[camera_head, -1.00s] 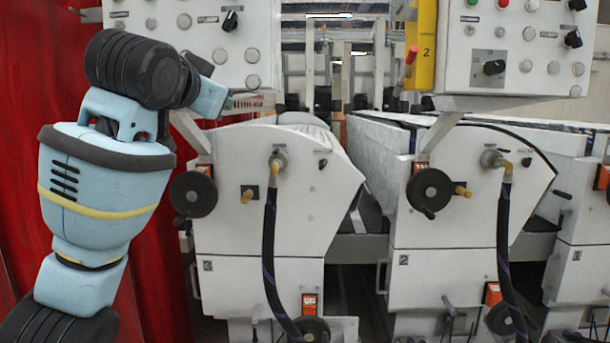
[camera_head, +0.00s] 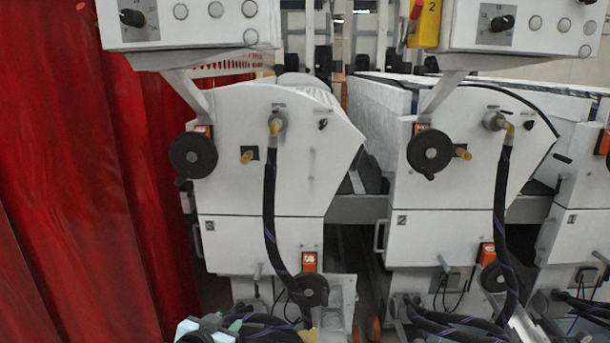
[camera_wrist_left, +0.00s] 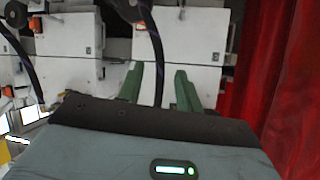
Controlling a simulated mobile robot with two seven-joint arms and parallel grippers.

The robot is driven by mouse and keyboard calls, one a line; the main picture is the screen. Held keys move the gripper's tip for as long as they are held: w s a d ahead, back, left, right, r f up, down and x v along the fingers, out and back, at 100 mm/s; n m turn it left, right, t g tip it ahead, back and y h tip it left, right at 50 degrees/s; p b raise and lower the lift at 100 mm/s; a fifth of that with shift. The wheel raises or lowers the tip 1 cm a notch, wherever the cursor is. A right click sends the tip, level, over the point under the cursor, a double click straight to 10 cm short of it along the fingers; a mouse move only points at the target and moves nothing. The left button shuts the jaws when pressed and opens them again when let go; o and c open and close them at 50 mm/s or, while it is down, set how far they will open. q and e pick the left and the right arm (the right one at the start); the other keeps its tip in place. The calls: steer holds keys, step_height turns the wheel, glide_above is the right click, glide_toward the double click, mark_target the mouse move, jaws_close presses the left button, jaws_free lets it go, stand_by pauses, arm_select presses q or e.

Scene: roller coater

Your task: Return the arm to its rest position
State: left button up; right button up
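My left gripper (camera_head: 238,324) shows only as a small light-blue and green piece at the bottom edge of the head view, low in front of the left machine unit. In the left wrist view its two green fingers (camera_wrist_left: 160,85) stand apart with nothing between them. The fingers point toward white machine panels, and a dark hose shows beyond the gap. The rest of my left arm is out of the head view. My right arm and gripper are in neither view.
The left coater unit (camera_head: 265,180) and middle unit (camera_head: 455,175) carry handwheels and hanging black hoses. Control boxes (camera_head: 190,22) overhang at the top. A red curtain (camera_head: 90,180) hangs at left, also in the left wrist view (camera_wrist_left: 280,90). Cables (camera_head: 450,325) lie low.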

arm_select(q)
steer(key=s+a+f+n+g, duration=0.1)
steer(key=s+a+f+g, duration=0.1)
steer(key=s+f, duration=1.8)
steer(key=s, duration=0.5)
steer(key=s+a+f+g, duration=0.1)
steer(key=s+f, duration=0.2)
steer(key=s, duration=0.6)
steer(key=shift+s+n+y, duration=0.25)
steer(key=shift+n+y, duration=0.05)
steer(key=shift+n, duration=0.1)
